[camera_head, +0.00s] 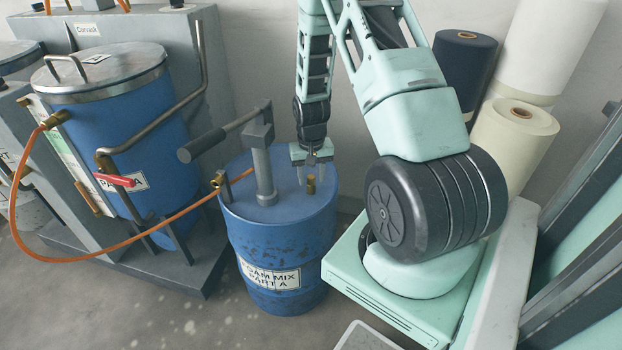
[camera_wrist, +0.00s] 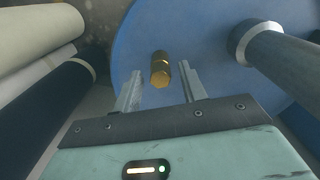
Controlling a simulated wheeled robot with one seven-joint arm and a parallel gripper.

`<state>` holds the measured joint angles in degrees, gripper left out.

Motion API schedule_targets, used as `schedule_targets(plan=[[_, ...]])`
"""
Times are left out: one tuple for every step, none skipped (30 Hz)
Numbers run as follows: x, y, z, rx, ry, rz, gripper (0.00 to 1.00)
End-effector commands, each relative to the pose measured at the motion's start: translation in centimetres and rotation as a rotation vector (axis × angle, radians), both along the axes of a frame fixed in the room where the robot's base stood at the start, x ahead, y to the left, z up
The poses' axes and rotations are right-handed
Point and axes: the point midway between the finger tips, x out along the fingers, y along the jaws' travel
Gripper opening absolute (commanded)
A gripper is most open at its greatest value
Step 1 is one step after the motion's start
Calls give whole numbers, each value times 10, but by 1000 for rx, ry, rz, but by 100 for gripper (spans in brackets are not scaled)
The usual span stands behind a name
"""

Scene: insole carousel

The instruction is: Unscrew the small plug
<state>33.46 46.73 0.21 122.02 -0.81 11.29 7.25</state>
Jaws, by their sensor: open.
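The small plug (camera_head: 311,185) is a brass, hex-headed piece standing on top of the blue drum (camera_head: 290,207), right of the hand pump. In the wrist view the plug (camera_wrist: 160,70) stands between and slightly beyond the two finger tips. My gripper (camera_head: 317,178) points down over the drum top with its fingers apart. In the wrist view my gripper (camera_wrist: 158,80) is open, with a gap on both sides of the plug and no visible contact. The plug's lower end meets the drum lid.
A grey hand pump (camera_head: 262,165) rises from the drum lid, its handle reaching left. An orange hose (camera_head: 100,258) runs to a blue tank (camera_head: 130,120) with a metal lid at left. Cream and dark rolls (camera_head: 514,130) stand at right. Bare floor lies in front.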

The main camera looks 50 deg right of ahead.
Motion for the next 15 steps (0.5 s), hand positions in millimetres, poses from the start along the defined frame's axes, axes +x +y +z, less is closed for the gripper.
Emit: schedule_targets(plan=[[0, 0, 2, -1, 1, -56, 42], [0, 0, 2, -1, 1, -109, 42], [0, 0, 3, -1, 1, -187, 42], [0, 0, 3, -2, 0, -245, 42], [0, 0, 3, -1, 1, -300, 42], [0, 0, 2, -1, 1, -366, 42], [0, 0, 2, -1, 1, -407, 42], [0, 0, 2, -1, 1, -441, 42], [0, 0, 1, -1, 1, -471, 42], [0, 0, 1, -1, -1, -490, 42], [0, 0, 1, -1, -1, -511, 42], [0, 0, 2, 0, 0, -551, 42], [1, 0, 2, 0, 0, -594, 42], [0, 0, 3, 0, 0, -646, 42], [0, 0, 3, -1, 1, -723, 42]])
